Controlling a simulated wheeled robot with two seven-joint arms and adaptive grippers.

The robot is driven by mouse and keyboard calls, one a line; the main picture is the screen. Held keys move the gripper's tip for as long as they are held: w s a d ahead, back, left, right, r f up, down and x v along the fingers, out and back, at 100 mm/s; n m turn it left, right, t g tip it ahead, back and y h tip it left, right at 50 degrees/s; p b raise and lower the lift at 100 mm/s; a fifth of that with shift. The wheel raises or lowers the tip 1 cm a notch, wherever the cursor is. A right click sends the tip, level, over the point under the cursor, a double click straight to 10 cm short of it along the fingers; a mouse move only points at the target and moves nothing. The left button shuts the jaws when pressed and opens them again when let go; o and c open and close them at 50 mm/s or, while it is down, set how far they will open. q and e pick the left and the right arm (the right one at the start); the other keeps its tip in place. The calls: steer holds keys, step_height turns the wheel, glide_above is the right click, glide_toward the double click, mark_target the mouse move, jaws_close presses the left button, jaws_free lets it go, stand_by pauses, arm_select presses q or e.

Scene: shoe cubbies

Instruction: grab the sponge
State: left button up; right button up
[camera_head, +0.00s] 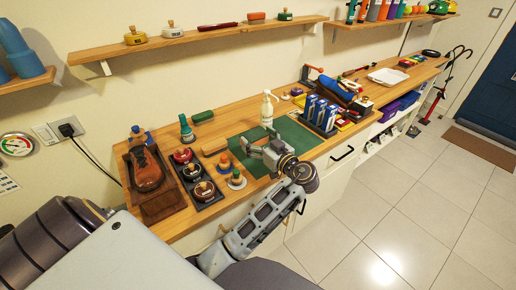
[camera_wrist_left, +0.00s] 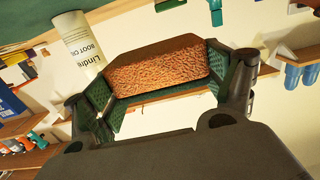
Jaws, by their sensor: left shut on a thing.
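My left gripper (camera_head: 262,150) is over the front of the green mat (camera_head: 306,136) on the wooden bench. In the left wrist view the gripper (camera_wrist_left: 168,88) is shut on the sponge (camera_wrist_left: 158,70), a block with a rough orange-brown face and a dark brown back. The green finger pads press on its two ends. In the head view the sponge is mostly hidden by the gripper and cannot be made out clearly. My right gripper is not in view.
A white bottle (camera_head: 267,110) stands just behind the gripper, and its label shows in the wrist view (camera_wrist_left: 80,45). Left of the gripper are a tray of round tins (camera_head: 204,190), a knobbed tin (camera_head: 237,180) and a brown shoe (camera_head: 146,168). Blue-white boxes (camera_head: 320,112) stand to the right.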

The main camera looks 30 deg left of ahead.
arm_select(q)
steer(key=shift+r, duration=0.9)
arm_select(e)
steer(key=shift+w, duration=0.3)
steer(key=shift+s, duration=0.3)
